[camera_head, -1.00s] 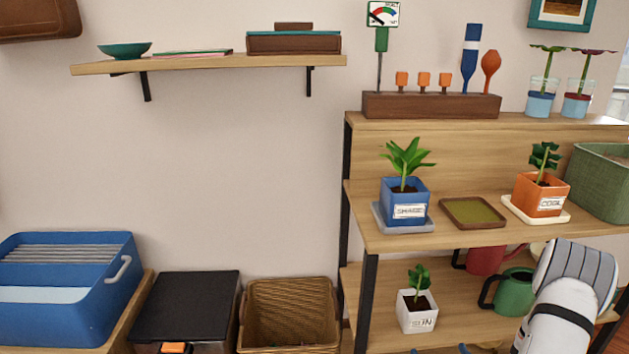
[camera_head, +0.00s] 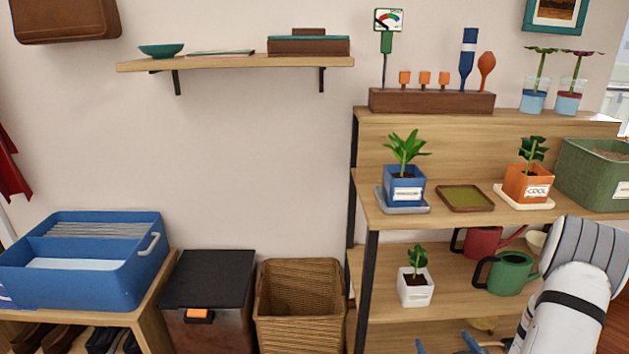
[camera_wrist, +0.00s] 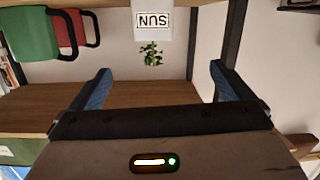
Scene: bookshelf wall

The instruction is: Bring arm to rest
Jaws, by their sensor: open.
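My arm (camera_head: 565,305), white and grey, reaches in at the lower right of the head view, in front of the plant shelf. My gripper (camera_head: 445,346) shows only as blue finger tips at the bottom edge there. In the wrist view, which is upside down, my gripper (camera_wrist: 160,72) has its two blue fingers wide apart with nothing held between them. The white pot marked SUN (camera_wrist: 153,20) with its small plant appears beyond the fingers, apart from them. It stands on the lower shelf in the head view (camera_head: 415,290).
The plant shelf (camera_head: 460,258) holds a blue pot (camera_head: 404,190), an orange pot (camera_head: 528,184), a green watering can (camera_head: 510,273) and a red can (camera_head: 482,241). To its left are a wicker basket (camera_head: 300,330), a black-lidded bin (camera_head: 208,278) and a blue crate (camera_head: 110,285).

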